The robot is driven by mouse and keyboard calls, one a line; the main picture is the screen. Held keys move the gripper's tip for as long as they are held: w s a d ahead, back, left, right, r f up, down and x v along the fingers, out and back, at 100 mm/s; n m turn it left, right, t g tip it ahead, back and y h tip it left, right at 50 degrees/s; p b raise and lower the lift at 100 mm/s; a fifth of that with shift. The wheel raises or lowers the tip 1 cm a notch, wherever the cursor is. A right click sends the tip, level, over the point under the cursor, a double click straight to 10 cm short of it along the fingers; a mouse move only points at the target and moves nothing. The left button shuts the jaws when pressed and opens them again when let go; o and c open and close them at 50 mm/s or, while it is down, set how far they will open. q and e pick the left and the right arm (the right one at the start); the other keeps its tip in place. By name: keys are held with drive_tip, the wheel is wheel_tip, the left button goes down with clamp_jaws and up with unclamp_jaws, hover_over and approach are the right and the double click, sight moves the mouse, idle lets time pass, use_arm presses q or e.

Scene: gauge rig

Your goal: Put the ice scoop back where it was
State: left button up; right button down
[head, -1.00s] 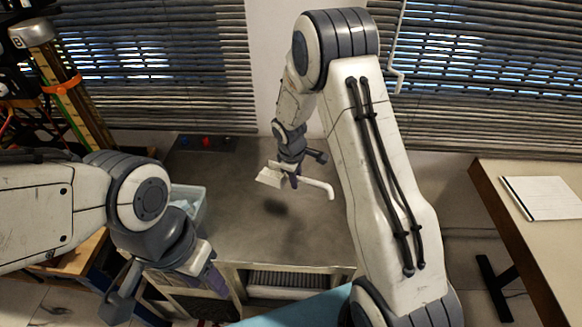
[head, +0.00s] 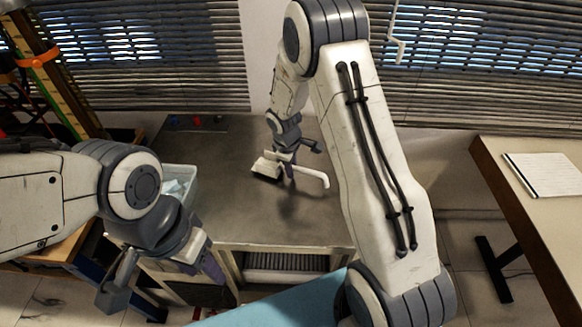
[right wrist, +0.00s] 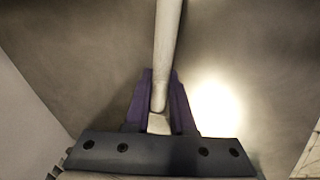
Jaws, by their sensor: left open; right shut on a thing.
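The white ice scoop (head: 314,177) is in my right gripper (head: 289,170) over the grey bench top in the head view. Its pale head points left and its bent handle points right. In the right wrist view my right gripper (right wrist: 160,105) has its purple fingers shut on the scoop's pale handle (right wrist: 168,40). A shadow lies close below the scoop; whether it touches the bench I cannot tell. My left gripper (head: 165,283) is open and empty at the lower left, in front of the bench.
The grey bench top (head: 235,205) is mostly clear. A pale bin (head: 181,186) with whitish contents stands at its left side. Red and blue knobs (head: 197,122) sit at its back edge. A table with a notepad (head: 545,174) stands at the right.

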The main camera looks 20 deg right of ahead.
drive_tip(key=shift+f+b, duration=0.6)
drive_tip(key=shift+f, duration=0.25)
idle(0.3)
drive_tip(key=c, duration=0.7)
unclamp_jaws()
drive_tip(key=shift+r, duration=0.15)
drive_tip(key=r, duration=0.3)
drive_tip(key=s+a+r, duration=0.1)
drive_tip(key=r, duration=0.6)
drive_tip(key=shift+s+a, duration=0.25)
drive_tip(key=shift+a, duration=0.05)
